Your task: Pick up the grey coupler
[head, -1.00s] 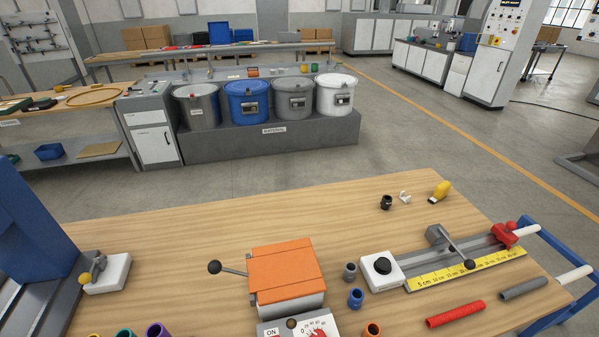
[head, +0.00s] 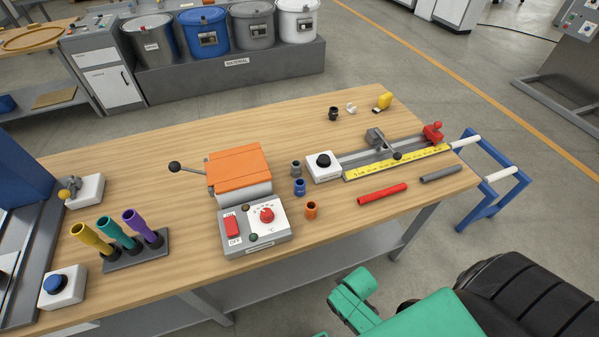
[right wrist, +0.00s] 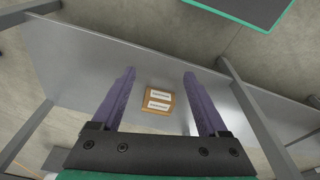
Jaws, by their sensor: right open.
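The grey coupler (head: 296,169) stands upright on the wooden table, just right of the orange-lidded heater box. A blue coupler (head: 300,187) and an orange coupler (head: 311,210) stand in front of it in a rough row. In the right wrist view my right gripper (right wrist: 160,82) is open, its two purple fingers apart with nothing between them. It faces a grey shelf surface with a small labelled brown box, and no coupler shows there. My left gripper is not in view.
The heater box (head: 240,170) with its lever stands left of the couplers, a control box (head: 255,228) in front. A white button box (head: 324,167) and yellow ruler (head: 398,162) lie to the right. A red tube (head: 382,194) and grey tube (head: 441,174) lie near the front edge.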

